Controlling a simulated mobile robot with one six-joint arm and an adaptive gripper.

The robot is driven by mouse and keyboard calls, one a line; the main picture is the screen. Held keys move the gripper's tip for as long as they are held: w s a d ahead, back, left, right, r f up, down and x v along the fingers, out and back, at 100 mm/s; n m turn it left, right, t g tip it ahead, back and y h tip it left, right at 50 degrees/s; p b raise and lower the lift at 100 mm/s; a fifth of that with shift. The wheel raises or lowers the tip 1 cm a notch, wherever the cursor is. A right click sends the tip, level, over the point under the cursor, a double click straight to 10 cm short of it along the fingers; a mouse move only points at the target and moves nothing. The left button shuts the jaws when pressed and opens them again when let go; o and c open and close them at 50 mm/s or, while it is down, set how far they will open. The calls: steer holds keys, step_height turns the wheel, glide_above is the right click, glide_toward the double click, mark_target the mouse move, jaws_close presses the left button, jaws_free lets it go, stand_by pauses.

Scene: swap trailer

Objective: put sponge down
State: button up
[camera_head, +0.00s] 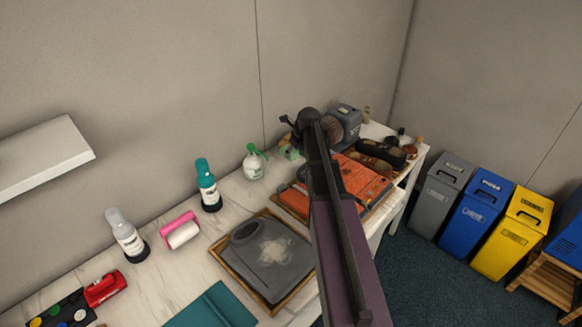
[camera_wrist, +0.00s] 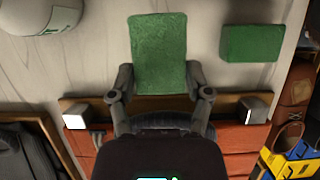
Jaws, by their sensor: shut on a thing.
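In the wrist view a green sponge (camera_wrist: 158,48) with a rough surface is held between the two fingertips of my gripper (camera_wrist: 159,82), which press on its near end. The rest of it sticks out ahead over the pale table top (camera_wrist: 205,20); I cannot tell whether it touches the table. A second green block (camera_wrist: 253,43), like a sponge, lies on the table to the right, apart from the held one. In the head view my arm hides most of the gripper, and a bit of green (camera_head: 290,153) shows left of it.
Dark shoes (camera_head: 380,153) and a grey machine (camera_head: 346,121) are at the right.

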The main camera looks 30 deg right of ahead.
mark_target(293, 168)
steer(key=shift+f, duration=0.45)
steer(key=shift+f+b, duration=1.9)
steer(key=shift+b, duration=0.2)
steer(key=shift+f, duration=0.1)
steer(key=o, duration=1)
steer(key=p+v, duration=0.3)
steer(key=shift+r, duration=0.3)
steer(key=p+v, duration=0.8)
steer(key=shift+s+r, duration=0.15)
steer(key=shift+r, duration=0.2)
